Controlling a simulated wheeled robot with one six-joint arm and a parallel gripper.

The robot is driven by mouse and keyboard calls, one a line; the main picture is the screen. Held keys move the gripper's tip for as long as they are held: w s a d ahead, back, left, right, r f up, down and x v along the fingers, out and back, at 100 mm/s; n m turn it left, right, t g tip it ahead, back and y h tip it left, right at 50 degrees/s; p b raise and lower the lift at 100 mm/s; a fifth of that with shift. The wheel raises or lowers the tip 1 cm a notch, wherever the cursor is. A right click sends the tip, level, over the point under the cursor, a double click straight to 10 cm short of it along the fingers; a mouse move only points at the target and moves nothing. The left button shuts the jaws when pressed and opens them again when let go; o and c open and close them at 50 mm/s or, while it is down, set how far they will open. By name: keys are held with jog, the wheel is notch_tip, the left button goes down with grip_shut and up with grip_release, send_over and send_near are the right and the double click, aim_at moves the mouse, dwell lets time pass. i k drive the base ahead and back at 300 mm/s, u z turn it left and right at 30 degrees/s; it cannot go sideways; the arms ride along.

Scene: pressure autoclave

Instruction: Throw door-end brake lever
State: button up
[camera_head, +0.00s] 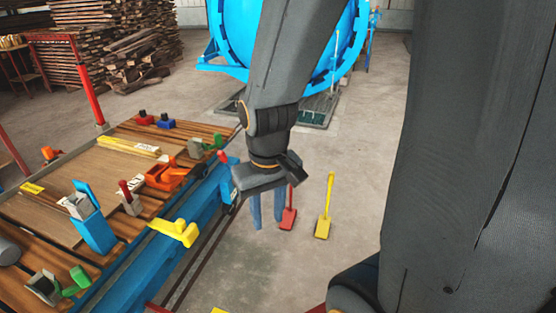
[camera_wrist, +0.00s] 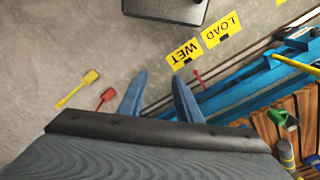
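My gripper (camera_head: 266,210) points down, its two blue fingers apart with nothing between them. It is over the floor, just right of the blue trolley frame (camera_head: 204,203). The fingers also show in the wrist view (camera_wrist: 158,98). No lever is labelled as the door-end brake lever, so I cannot tell which it is. A red-tipped handle (camera_head: 224,157) stands at the trolley's far end, left of my gripper. A yellow handle (camera_head: 175,231) sticks out from the trolley's side. A red paddle (camera_head: 288,218) and a yellow paddle (camera_head: 324,226) are on the floor, right of the fingers.
The blue autoclave (camera_head: 233,33) stands at the back, with a dark floor plate (camera_head: 315,110) before it. Timber stacks (camera_head: 118,40) are back left. Small tools and blocks lie on the wooden deck (camera_head: 95,165). Yellow WET (camera_wrist: 185,53) and LOAD (camera_wrist: 222,29) signs lie beside the trolley.

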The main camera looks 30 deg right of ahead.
aim_at(221, 154)
jog(key=z, duration=1.65)
jog(key=i, duration=0.7)
jog(key=u, duration=1.95)
